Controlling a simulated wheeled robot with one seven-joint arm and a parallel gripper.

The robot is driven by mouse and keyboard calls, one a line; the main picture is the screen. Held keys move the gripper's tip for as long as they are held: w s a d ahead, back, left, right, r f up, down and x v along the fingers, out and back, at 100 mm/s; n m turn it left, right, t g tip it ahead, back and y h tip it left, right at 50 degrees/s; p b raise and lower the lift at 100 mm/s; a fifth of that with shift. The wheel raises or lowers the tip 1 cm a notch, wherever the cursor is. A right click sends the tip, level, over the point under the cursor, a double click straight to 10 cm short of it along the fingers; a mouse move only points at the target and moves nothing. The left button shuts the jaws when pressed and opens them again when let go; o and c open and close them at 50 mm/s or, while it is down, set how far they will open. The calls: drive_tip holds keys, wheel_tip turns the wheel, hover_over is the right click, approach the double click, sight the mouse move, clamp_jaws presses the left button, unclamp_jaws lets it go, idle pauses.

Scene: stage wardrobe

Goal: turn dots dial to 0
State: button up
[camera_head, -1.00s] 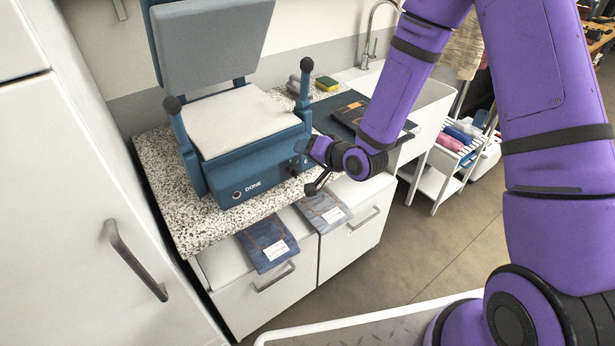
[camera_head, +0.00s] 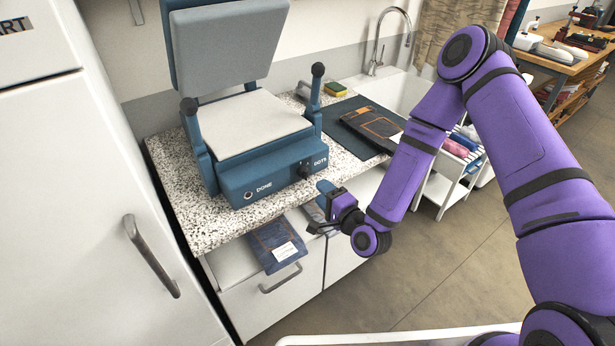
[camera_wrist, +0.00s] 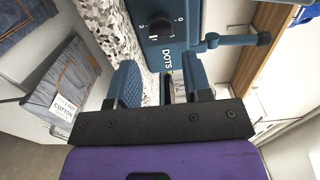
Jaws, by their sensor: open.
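The blue heat press (camera_head: 255,165) stands on the speckled counter with its grey upper plate raised. Its DOTS dial (camera_head: 305,169) is a dark knob on the front panel, right of the DONE button (camera_head: 248,195). In the wrist view the black dial (camera_wrist: 160,28) shows above the DOTS lettering, with a 3 on its left and a 0 on its right. I cannot tell clearly which number its pointer marks. My gripper (camera_head: 325,203) is open and empty, in front of and below the dial, apart from it. Its blue fingers (camera_wrist: 160,82) show in the wrist view.
A dark mat (camera_head: 350,125) with a folded garment lies right of the press. The press's side lever (camera_head: 316,88) rises near the dial. A white cabinet (camera_head: 75,190) stands at left.

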sight(307, 177)
drive_tip(key=x, duration=0.8)
drive_tip(key=shift+w+a, duration=0.2)
drive_tip(key=c, duration=0.6)
